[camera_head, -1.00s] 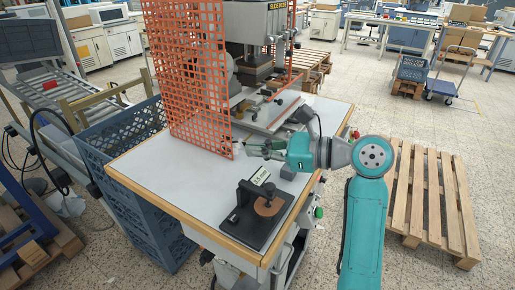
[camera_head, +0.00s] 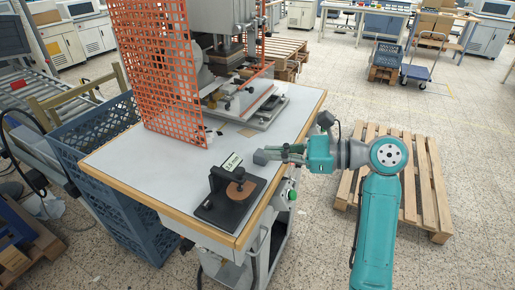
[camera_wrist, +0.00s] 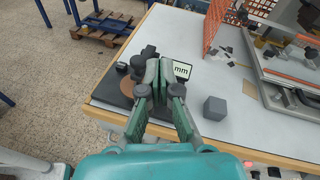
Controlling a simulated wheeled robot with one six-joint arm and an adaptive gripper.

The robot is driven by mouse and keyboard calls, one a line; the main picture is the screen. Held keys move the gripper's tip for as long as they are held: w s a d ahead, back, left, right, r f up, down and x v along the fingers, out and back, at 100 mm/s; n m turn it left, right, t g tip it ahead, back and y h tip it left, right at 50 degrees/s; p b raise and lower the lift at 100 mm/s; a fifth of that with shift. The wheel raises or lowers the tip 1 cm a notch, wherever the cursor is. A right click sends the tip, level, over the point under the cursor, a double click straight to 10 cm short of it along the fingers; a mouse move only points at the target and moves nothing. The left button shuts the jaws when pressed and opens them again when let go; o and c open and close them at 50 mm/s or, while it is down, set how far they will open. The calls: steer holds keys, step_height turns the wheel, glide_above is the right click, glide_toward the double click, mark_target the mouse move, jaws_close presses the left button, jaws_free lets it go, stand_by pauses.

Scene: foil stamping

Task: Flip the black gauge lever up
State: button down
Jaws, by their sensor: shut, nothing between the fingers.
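The gauge has a black base plate (camera_head: 222,214) near the front corner of the table, with a brown disc (camera_head: 238,190), a black upright part (camera_head: 217,182) and a white card reading "2.5 mm" (camera_head: 231,162). I cannot tell the lever apart from the other black parts. In the wrist view the gauge's black parts (camera_wrist: 145,55) and brown disc (camera_wrist: 131,87) lie beyond and left of my fingers, which hide some of it. My gripper (camera_wrist: 160,68) is shut and empty. In the head view my gripper (camera_head: 287,153) is at the table's right edge, apart from the gauge.
A dark grey cube (camera_wrist: 215,108) stands on the table right of my fingers, also in the head view (camera_head: 262,157). An orange mesh guard (camera_head: 160,75) and the press (camera_head: 220,30) stand behind. The tabletop (camera_head: 150,150) left of the gauge is clear.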

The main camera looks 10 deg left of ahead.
steer(key=shift+s+d, duration=0.1)
steer(key=shift+d, duration=0.55)
steer(key=shift+f, duration=0.15)
steer(key=s+d+f+m+t+y, duration=0.1)
steer(key=s+d+f+m+t, duration=0.1)
steer(key=s+d+f, duration=0.4)
step_height(320, 180, down, 3)
steer(key=shift+d+f+m+t+y, duration=0.1)
steer(key=shift+d+m+t+y, duration=0.35)
steer(key=shift+t, duration=0.15)
glide_toward(243, 176)
steer(key=a+f, duration=0.2)
steer(key=a, duration=0.1)
steer(key=shift+w+a+r, duration=0.35)
steer(key=shift+a+r, duration=0.4)
steer(key=shift+a, duration=0.05)
steer(key=shift+w+a+r, duration=0.3)
steer(key=shift+a+r, duration=0.45)
steer(key=shift+a, duration=0.1)
